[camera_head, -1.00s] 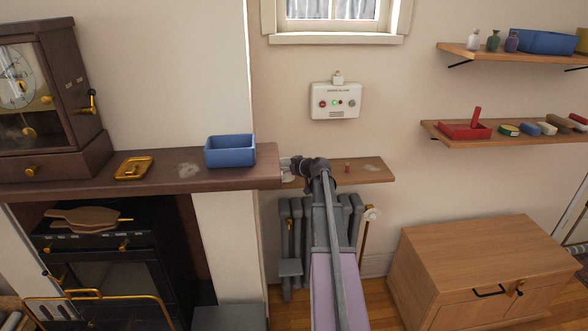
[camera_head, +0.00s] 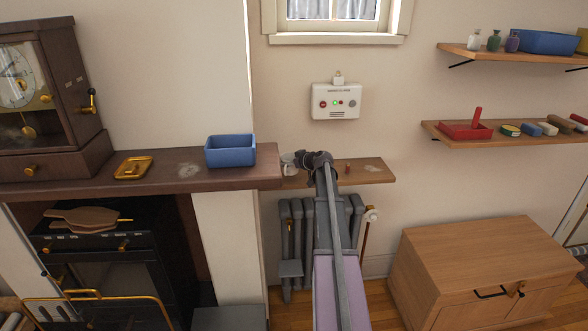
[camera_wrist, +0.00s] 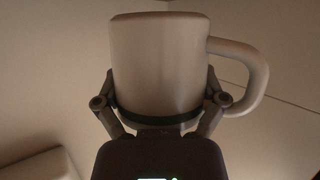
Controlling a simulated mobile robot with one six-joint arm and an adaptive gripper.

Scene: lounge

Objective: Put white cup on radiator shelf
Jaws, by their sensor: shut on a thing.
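The white cup (camera_wrist: 160,62) is large in the wrist view, with its handle to the right and a dark band near its lower end. My gripper (camera_wrist: 160,110) is shut on it, one finger on each side. In the head view the cup (camera_head: 289,163) shows as a small white patch just left of my gripper (camera_head: 300,161), largely hidden by it. The cup is over the left part of the radiator shelf (camera_head: 372,172), close to the mantel's right end. I cannot tell whether it touches the shelf.
The dark mantel (camera_head: 225,181) with a blue box (camera_head: 230,151) stands close at left. A small brown object (camera_head: 347,168) is on the radiator shelf, right of my gripper. The shelf's right part is otherwise clear. A white alarm unit (camera_head: 336,101) is on the wall above.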

